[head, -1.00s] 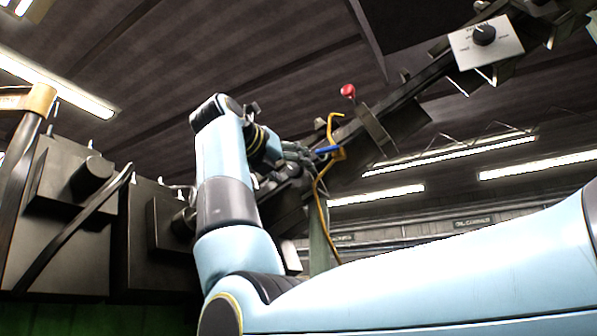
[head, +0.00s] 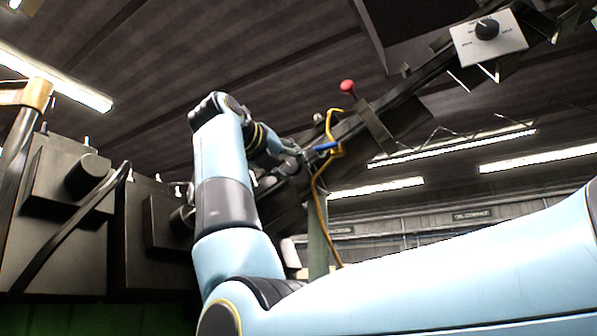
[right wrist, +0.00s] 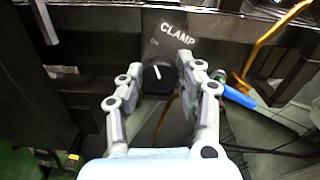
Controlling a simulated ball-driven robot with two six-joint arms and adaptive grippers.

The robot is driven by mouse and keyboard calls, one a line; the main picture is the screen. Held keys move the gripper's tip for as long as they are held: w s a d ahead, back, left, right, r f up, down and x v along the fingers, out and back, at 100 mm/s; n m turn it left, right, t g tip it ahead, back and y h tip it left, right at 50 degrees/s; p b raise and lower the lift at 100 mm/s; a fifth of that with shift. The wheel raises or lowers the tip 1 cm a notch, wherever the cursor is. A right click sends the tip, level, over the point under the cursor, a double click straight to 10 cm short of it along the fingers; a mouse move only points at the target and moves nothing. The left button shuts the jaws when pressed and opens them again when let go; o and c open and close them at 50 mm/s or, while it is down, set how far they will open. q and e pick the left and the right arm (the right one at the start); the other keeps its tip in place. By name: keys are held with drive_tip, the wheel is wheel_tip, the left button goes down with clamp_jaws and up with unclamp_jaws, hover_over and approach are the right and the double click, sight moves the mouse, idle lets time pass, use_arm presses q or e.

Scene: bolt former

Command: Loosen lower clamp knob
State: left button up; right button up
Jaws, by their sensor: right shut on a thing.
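The clamp knob (right wrist: 158,76) is a round black knob with a white pointer line, under the word CLAMP on a dark panel in the right wrist view. The pointer leans slightly left of upright. My right gripper (right wrist: 160,66) has its two grey fingers on either side of the knob and is shut on it. In the head view the right gripper (head: 290,156) is at the dark slanted machine rail, small and partly hidden by its wrist. The knob cannot be made out there. My left gripper is not in view.
A blue-handled part (right wrist: 238,96) and a yellow bent rod (right wrist: 268,45) are close right of the fingers. Dark machine boxes (head: 60,215) stand at the left.

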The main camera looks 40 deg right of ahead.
clamp_jaws()
drive_tip(key=m, duration=0.4)
drive_tip(key=shift+m, duration=0.3)
drive_tip(key=m, duration=0.6)
drive_tip(key=shift+b, duration=0.3)
drive_tip(key=o, duration=1.2)
unclamp_jaws()
drive_tip(key=shift+a, duration=0.15)
drive_tip(key=b+v, duration=0.1)
drive_tip(key=v, duration=0.6)
drive_tip(key=shift+s+a, duration=0.2)
drive_tip(key=shift+a, duration=0.15)
